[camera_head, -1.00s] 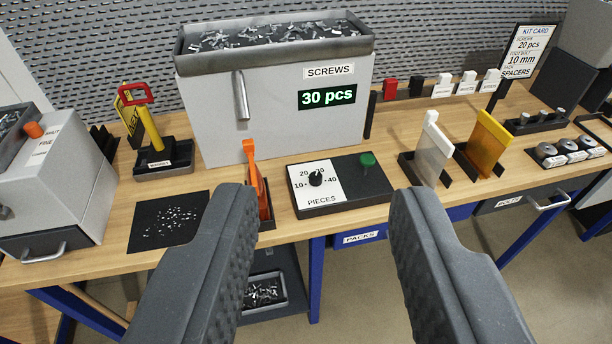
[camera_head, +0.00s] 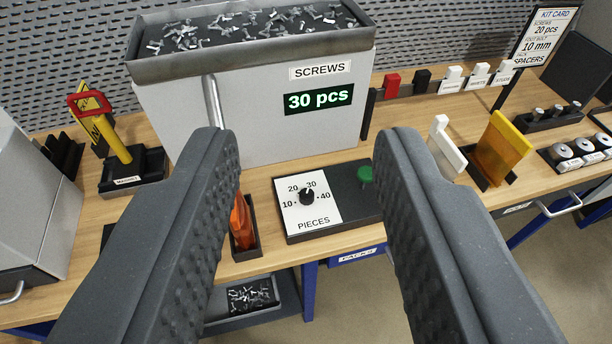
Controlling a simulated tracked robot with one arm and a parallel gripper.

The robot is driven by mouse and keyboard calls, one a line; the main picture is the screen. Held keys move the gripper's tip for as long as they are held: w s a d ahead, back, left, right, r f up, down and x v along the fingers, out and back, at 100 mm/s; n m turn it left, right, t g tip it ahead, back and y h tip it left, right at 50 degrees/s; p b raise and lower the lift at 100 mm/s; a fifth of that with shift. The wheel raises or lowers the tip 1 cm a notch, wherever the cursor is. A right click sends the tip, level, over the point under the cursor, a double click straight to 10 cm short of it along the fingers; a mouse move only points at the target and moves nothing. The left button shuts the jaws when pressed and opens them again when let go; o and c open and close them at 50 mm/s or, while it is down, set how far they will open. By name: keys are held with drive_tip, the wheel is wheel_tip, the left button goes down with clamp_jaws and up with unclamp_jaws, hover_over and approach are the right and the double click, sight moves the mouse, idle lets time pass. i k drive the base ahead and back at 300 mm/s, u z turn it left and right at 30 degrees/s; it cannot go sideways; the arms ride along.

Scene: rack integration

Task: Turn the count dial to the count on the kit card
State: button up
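The count dial (camera_head: 307,197) is a black knob on a white plate marked 10, 20, 30, 40 and PIECES, on a dark control box (camera_head: 335,229). A green button (camera_head: 365,174) sits to its right. The screw dispenser (camera_head: 250,125) behind it has a display (camera_head: 318,99) reading 30 pcs. The kit card (camera_head: 544,37) at upper right reads screws 20 pcs, foot bolt 10 mm and spacers. My gripper (camera_head: 303,145) is open and empty, its fingers on either side of the dial in the picture and apart from it. The knob's exact pointer direction is too small to tell.
An orange tool (camera_head: 242,222) stands in a holder just left of the control box. White (camera_head: 445,146) and yellow (camera_head: 502,147) upright pieces stand to the right. A red-handled magnet tool (camera_head: 112,130) is at left.

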sight(306, 195)
drive_tip(key=u, duration=2.35)
drive_tip(key=k, duration=0.85)
drive_tip(key=z, duration=1.85)
drive_tip(key=i, duration=0.75)
drive_tip(key=z, duration=0.05)
